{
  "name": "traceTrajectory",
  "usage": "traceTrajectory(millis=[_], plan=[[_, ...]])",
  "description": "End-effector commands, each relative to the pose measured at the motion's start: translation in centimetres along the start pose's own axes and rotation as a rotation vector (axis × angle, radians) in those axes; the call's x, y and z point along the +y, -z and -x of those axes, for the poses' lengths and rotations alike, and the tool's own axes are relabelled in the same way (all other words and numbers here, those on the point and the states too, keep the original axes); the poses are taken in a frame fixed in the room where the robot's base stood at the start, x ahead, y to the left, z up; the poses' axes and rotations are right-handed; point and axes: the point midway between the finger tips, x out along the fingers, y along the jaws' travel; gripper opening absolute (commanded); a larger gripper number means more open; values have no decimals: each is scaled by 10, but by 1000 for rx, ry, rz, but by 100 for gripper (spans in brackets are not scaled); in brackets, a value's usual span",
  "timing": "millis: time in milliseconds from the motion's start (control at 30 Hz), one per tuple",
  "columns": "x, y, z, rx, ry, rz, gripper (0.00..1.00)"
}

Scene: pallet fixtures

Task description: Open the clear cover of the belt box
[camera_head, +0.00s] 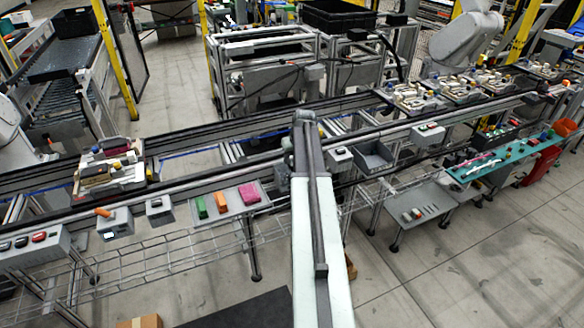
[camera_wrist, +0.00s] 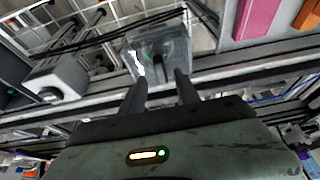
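The belt box with its clear cover (camera_wrist: 160,50) shows at the top middle of the wrist view. The cover is see-through with bright glints, and a small green spot shows inside. It looks closed, but glare makes this hard to tell. My gripper (camera_wrist: 161,80) has its two dark fingers apart with nothing between them. The fingertips overlap the near part of the box in the picture; whether they touch it I cannot tell. In the head view my arm hides the gripper and most or all of the box.
A grey button box (camera_wrist: 60,77) is left of the clear box in the wrist view, and a tray with a pink block (camera_wrist: 257,18) is right. The conveyor rail (camera_head: 400,133) runs behind. A grey bin (camera_head: 375,157) hangs right of my arm.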

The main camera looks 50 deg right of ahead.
Motion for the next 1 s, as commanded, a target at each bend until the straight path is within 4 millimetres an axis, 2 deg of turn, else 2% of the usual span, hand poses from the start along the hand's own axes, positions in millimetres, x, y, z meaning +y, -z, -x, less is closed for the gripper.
traceTrajectory(millis=[33,133,433,567,1000], plan=[[0,-2,-19,0,0,1,38],[0,-2,-30,0,0,1,38],[-1,0,-30,0,1,1,38],[-1,0,-30,0,1,1,2],[-2,0,-30,0,0,2,0]])
